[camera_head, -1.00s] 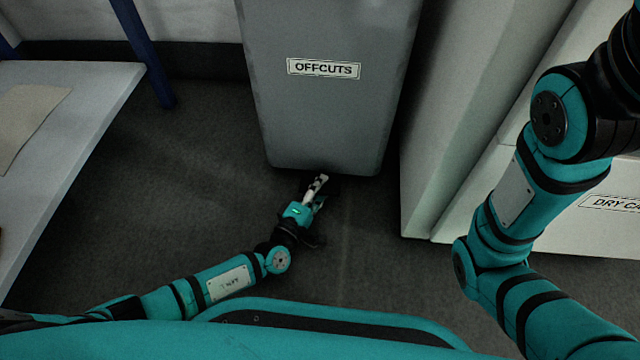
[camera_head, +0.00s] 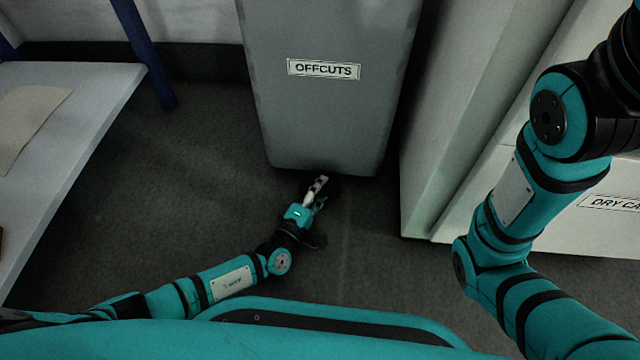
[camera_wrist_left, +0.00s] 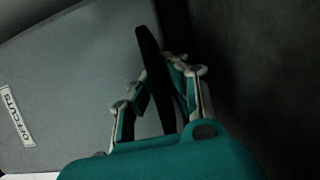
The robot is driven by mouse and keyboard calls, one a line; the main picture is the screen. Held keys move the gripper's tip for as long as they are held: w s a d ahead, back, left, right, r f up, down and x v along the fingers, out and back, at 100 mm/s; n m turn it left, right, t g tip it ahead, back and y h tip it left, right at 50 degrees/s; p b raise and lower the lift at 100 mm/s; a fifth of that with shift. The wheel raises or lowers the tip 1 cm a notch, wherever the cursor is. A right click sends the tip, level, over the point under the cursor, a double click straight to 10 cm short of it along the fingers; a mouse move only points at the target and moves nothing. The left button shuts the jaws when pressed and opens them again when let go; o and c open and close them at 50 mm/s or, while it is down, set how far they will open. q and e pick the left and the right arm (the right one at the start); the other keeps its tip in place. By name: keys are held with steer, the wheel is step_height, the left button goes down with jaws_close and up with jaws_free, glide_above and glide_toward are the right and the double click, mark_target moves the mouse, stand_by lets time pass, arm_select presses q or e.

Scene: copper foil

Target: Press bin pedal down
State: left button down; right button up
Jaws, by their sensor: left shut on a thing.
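The grey bin (camera_head: 322,110) labelled OFFCUTS stands ahead in the head view. Its side and label also show in the left wrist view (camera_wrist_left: 60,85). A black pedal (camera_wrist_left: 150,65) sticks out beside the bin in the left wrist view, between the fingers of my left gripper (camera_wrist_left: 158,88). In the head view the left gripper (camera_head: 318,188) is low, by the bin's bottom front edge. It is shut on the pedal. The pedal is hard to make out against the dark floor in the head view. My right arm shows at the right, but its gripper is out of view.
A pale table (camera_head: 75,110) with a sheet (camera_head: 25,120) on it stands at the left. A white cabinet (camera_head: 470,100) stands close to the bin's right. Dark floor (camera_head: 190,170) is clear between the table and the bin.

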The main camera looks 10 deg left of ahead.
arm_select(q)
steer(key=shift+a+f, duration=0.1)
steer(key=shift+f, duration=0.55)
steer(key=c, duration=1.4)
jaws_free()
